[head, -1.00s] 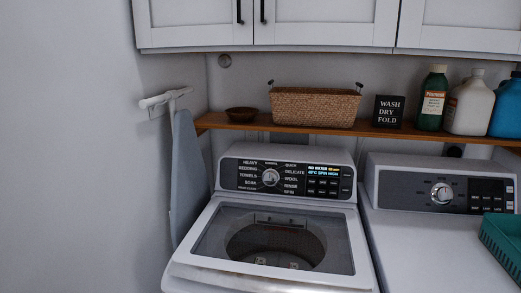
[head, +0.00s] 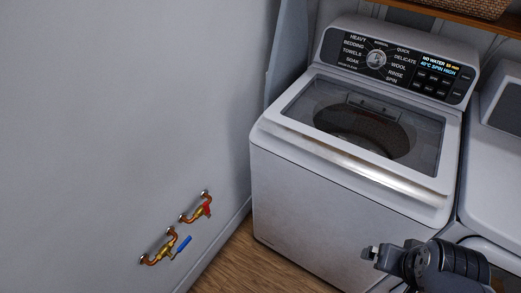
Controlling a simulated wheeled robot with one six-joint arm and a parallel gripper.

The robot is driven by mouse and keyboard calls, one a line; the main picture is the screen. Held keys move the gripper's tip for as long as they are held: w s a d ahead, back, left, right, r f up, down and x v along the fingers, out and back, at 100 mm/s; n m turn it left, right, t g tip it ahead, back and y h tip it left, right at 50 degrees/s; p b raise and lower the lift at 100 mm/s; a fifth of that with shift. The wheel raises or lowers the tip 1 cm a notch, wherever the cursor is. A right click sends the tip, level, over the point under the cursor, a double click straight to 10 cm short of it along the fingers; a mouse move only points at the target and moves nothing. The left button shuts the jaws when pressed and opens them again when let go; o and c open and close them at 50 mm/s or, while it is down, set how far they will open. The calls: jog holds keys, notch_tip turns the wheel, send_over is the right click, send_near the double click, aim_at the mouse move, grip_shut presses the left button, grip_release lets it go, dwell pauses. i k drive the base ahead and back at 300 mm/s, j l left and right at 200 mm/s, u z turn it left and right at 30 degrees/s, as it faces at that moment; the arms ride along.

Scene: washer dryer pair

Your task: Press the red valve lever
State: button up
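The red valve lever (head: 207,207) is on the upper of two brass and copper valves (head: 195,212) on the left wall, low down near the floor. A blue lever (head: 182,245) is on the lower valve, below and to the left of the red one. My gripper (head: 369,266) is at the lower right, in front of the washer and well to the right of the valves, touching neither. It is small and dark in this view, and I cannot make out a gap between its fingers.
The washer (head: 340,190) stands right of the valves, its glass lid down and its display reading "NO WATER". The dryer (head: 500,190) is at the right edge. Bare wooden floor (head: 240,265) lies between the wall and the washer. An ironing board (head: 287,45) leans at the back.

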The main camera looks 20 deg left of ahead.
aim_at(206, 207)
jog(key=j+u, duration=0.45)
jog(key=i+j+u, duration=0.2)
jog(key=j+u, duration=0.25)
jog(key=j, duration=0.15)
